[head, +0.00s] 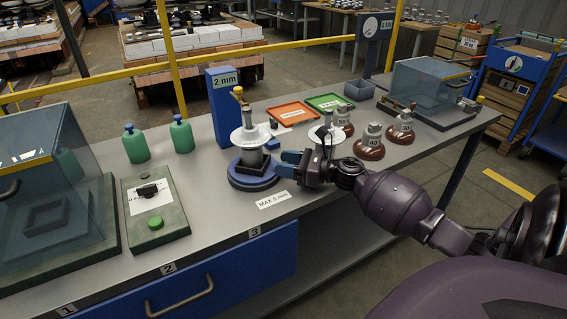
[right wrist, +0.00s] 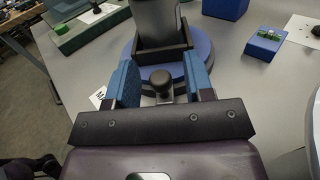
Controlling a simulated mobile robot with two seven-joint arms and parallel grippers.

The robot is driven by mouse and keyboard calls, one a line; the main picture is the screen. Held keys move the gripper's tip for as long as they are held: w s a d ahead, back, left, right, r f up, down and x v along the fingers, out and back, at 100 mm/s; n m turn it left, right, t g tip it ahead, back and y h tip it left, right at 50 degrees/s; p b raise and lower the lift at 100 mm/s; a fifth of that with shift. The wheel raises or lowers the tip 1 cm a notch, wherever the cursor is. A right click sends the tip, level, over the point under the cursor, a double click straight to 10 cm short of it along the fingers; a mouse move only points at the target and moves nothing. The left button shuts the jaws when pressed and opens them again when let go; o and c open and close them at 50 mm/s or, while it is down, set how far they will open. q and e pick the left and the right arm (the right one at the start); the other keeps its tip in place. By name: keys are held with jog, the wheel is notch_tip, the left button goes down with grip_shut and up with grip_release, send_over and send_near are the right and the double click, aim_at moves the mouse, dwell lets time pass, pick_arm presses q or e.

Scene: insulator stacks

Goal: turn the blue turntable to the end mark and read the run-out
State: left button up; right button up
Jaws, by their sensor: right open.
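The blue turntable (head: 252,181) sits on the grey bench and carries a grey and white insulator stack (head: 249,139) in a black square holder. A blue upright block (head: 223,100) marked "2 mm" stands behind it. My right gripper (head: 284,165) is at the turntable's right side, its blue fingers open. In the right wrist view, a small dark knob (right wrist: 160,82) stands between the open fingers, in front of the turntable (right wrist: 203,44); no contact is clear. The end mark and a run-out reading cannot be made out. My left gripper is not in view.
A "MAX 5 mm" card (head: 273,200) lies at the bench front. A green box (head: 157,214) and two green bottles (head: 181,135) are left. Brown-based insulators (head: 370,145), a red tray (head: 292,114) and a green tray (head: 324,102) are right. Clear covers (head: 48,175) stand at both ends.

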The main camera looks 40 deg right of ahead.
jog(key=v, duration=1)
jog(key=shift+c, duration=0.2)
